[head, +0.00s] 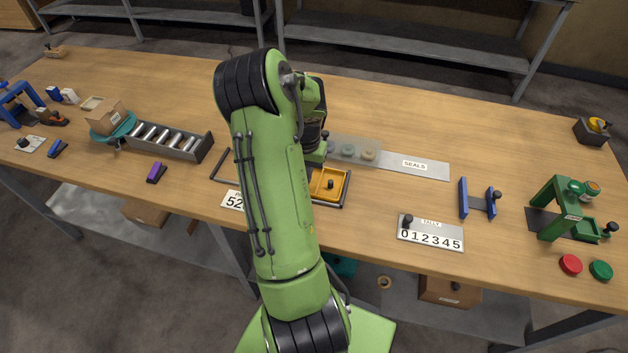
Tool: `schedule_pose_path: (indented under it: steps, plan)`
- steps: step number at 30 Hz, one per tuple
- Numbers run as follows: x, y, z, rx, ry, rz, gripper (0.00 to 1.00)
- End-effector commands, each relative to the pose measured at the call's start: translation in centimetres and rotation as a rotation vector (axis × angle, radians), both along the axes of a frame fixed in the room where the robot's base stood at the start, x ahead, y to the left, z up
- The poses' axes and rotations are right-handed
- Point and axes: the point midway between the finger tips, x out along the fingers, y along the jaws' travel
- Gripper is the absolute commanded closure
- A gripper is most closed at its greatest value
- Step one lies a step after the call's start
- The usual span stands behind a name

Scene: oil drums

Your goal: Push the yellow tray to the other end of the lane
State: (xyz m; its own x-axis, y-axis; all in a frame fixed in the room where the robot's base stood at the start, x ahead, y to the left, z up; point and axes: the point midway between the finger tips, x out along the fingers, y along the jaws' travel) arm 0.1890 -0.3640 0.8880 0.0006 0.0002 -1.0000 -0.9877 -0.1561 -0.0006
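The yellow tray (327,184) sits on the wooden table just right of my green arm. A small dark knob stands in it. Dark rails (346,190) border it in front and on the right, and a dark rail end (221,165) shows left of my arm, so the lane runs left to right behind my arm. The lane's middle is hidden by my arm. My gripper (314,157) is pointed down close behind the tray; its fingers are largely hidden. I cannot tell whether it touches the tray.
A grey SEALS plate (415,166) with round pieces lies right of my gripper. A TALLY board (430,234), blue brackets (477,200) and a green press (562,208) stand further right. A roller conveyor (168,138) and purple block (156,172) are left. The table's back middle is clear.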

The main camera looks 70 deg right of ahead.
Motion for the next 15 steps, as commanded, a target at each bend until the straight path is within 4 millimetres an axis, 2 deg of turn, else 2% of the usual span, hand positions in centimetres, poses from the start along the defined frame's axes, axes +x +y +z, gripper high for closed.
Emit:
schedule_pose_path:
  steps: [15]
  plan:
    - [2.6,0.4,0.0,0.001,0.001,0.001,1.0]
